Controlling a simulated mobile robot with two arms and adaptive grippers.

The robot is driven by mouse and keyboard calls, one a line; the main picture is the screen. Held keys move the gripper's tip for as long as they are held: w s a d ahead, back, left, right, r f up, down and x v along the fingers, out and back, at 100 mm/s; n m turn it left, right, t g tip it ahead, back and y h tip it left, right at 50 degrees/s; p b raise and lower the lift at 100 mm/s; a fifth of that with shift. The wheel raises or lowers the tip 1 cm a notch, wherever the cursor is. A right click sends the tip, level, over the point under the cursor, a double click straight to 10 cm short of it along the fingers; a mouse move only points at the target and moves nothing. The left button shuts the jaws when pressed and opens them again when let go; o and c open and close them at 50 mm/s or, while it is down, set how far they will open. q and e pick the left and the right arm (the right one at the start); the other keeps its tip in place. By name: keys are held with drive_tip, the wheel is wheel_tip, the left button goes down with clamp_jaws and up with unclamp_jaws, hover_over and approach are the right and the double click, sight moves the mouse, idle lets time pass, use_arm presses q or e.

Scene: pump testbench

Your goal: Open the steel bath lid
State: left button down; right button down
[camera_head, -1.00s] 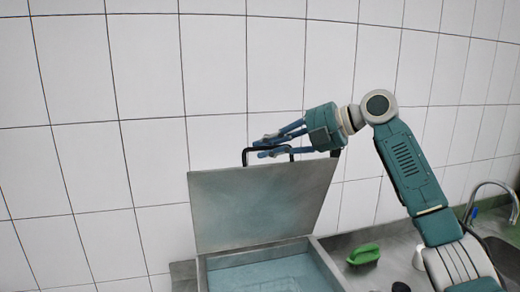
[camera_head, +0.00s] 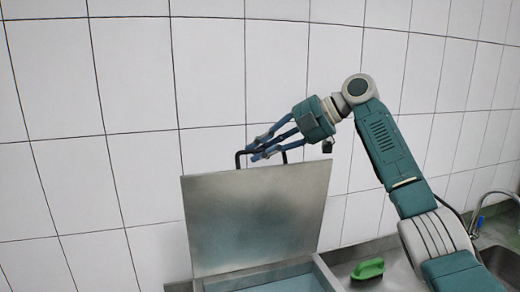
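The steel bath lid (camera_head: 255,220) is a flat grey plate standing raised, nearly upright, at the back of the bath. Its black handle (camera_head: 238,159) is on the top edge. My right gripper (camera_head: 256,148) reaches in from the right at the handle. Its blue fingers overlap the handle in this view, with a gap showing between them; they look open, and contact is hard to judge. The bath (camera_head: 318,270) lies below the lid, with pale blue inside, and its front is cut off by the frame. My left gripper is not in view.
A green brush (camera_head: 368,269) lies on the steel counter to the right of the bath. A sink with a curved tap (camera_head: 489,196) is at the far right. A white tiled wall (camera_head: 120,120) stands close behind the lid.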

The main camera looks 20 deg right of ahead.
drive_tip(key=c, duration=1.9)
unclamp_jaws()
drive_tip(key=shift+f, duration=0.55)
drive_tip(key=shift+o, duration=1.2)
drive_tip(key=shift+w, duration=0.15)
drive_tip(key=v, duration=1.2)
drive_tip(key=shift+w, duration=0.3)
